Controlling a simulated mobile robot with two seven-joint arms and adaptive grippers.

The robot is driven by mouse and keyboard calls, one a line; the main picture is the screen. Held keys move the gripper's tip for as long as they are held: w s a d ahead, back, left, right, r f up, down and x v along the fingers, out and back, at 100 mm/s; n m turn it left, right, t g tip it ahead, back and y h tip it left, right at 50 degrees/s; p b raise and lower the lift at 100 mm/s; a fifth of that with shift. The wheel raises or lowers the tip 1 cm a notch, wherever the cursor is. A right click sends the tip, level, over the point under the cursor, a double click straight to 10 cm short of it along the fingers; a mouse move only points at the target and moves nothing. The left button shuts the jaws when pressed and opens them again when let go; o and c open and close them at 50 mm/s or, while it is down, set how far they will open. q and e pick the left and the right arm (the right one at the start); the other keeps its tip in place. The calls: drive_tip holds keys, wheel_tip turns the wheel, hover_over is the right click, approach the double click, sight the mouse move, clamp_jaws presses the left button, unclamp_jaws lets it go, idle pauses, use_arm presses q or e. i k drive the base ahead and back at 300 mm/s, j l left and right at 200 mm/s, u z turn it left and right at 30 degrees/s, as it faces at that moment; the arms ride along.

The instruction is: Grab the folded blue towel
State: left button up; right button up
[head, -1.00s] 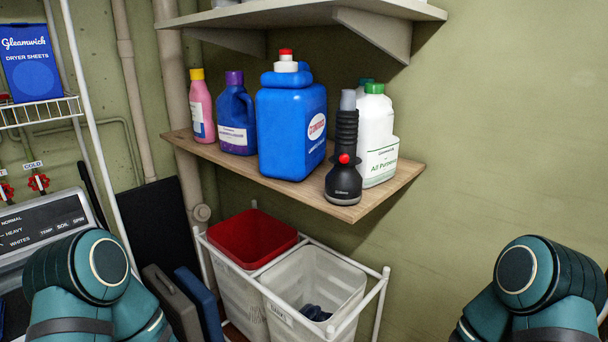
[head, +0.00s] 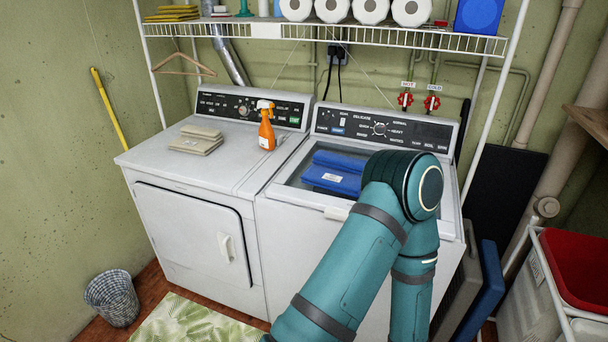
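The folded blue towel (head: 332,180) lies on the dark lid area of the right-hand white washer (head: 283,214). It has a small white label on its front, and a thicker blue fold or second layer shows behind it. My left arm crosses in front of the washer, and its elbow covers the towel's right end. No gripper shows in the head view: the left arm bends back down out of the frame, and my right arm is out of view.
An orange spray bottle (head: 267,128) stands left of the towel. Folded beige cloths (head: 197,140) lie on the dryer (head: 150,160). A wire shelf (head: 400,38) with paper rolls hangs above. A basket (head: 112,298) is on the floor, and a laundry sorter (head: 535,262) stands at right.

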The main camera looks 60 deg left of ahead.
sight(329, 171)
drive_tip(key=u, duration=1.55)
drive_tip(key=j+z, duration=0.1)
drive_tip(key=z, duration=0.35)
drive_tip(key=j+z, duration=0.1)
drive_tip(key=z, duration=0.35)
drive_tip(key=i+j+z, duration=0.1)
drive_tip(key=z, duration=0.35)
drive_tip(key=j+z, duration=0.4)
drive_tip(key=k+j+z, duration=0.15)
drive_tip(key=j+z, duration=0.2)
drive_tip(key=k+j+z, duration=0.1)
drive_tip(key=j, duration=0.25)
drive_tip(key=k+j+z, duration=0.1)
drive_tip(key=j, duration=0.25)
drive_tip(key=k+j+z, duration=0.1)
drive_tip(key=j, duration=0.25)
drive_tip(key=k, duration=0.05)
